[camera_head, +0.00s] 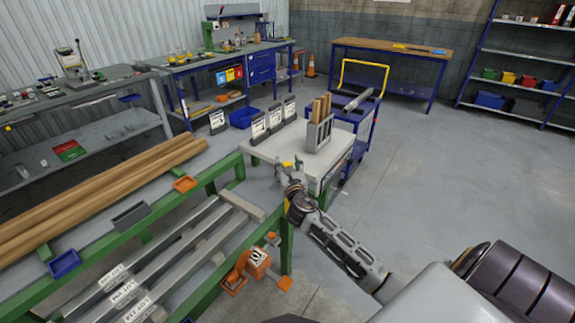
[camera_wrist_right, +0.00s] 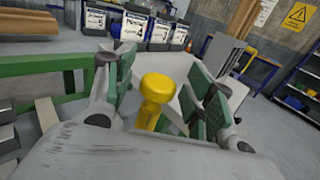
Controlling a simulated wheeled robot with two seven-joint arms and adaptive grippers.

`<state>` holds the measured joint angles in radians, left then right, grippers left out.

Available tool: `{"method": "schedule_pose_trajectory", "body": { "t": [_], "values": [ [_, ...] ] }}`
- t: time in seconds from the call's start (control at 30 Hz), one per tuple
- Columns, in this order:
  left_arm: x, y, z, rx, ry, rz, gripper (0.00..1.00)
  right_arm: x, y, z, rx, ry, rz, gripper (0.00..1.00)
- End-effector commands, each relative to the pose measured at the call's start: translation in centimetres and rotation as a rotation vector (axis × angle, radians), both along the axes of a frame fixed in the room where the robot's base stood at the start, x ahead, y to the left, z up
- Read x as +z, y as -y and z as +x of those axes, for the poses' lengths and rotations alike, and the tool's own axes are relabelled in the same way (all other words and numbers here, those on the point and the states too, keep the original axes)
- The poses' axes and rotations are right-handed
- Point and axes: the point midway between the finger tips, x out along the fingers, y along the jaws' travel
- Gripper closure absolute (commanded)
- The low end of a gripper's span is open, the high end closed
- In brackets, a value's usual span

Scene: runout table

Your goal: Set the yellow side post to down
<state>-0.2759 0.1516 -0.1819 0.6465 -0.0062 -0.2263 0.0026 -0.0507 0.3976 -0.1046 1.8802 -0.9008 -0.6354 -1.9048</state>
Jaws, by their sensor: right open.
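The yellow side post (camera_wrist_right: 157,90) has a rounded knob on a thinner stem and stands up between the spread fingers of my right gripper (camera_wrist_right: 158,98) in the right wrist view. The fingers are open on either side of it and I see a gap to each. In the head view the right gripper (camera_head: 290,176) is at the near corner of the table's end, and a little yellow of the post (camera_head: 287,165) shows at its tips. The post's lower end is hidden. My left gripper is not in view.
The green runout frame (camera_head: 215,172) carries several wooden beams (camera_head: 120,180) and grey bars. A white table (camera_head: 270,150) with a rack of wood pieces (camera_head: 318,135) and label stands is just beyond the gripper. The floor at right is open.

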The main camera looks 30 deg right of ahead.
Motion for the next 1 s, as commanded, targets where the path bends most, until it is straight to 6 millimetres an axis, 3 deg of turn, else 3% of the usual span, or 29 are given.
{"method": "schedule_pose_trajectory", "body": {
  "t": [0.47,0.87,1.0],
  "values": [
    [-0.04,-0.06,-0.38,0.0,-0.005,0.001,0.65,0.0,0.21,0.53,0.001,0.0,0.0,0.46],
    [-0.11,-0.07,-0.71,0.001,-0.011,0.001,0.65,0.0,0.19,0.52,0.001,0.0,0.0,0.97],
    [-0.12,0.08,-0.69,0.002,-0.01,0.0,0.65,0.0,0.18,0.52,0.001,0.0,0.0,1.0]
  ]
}}
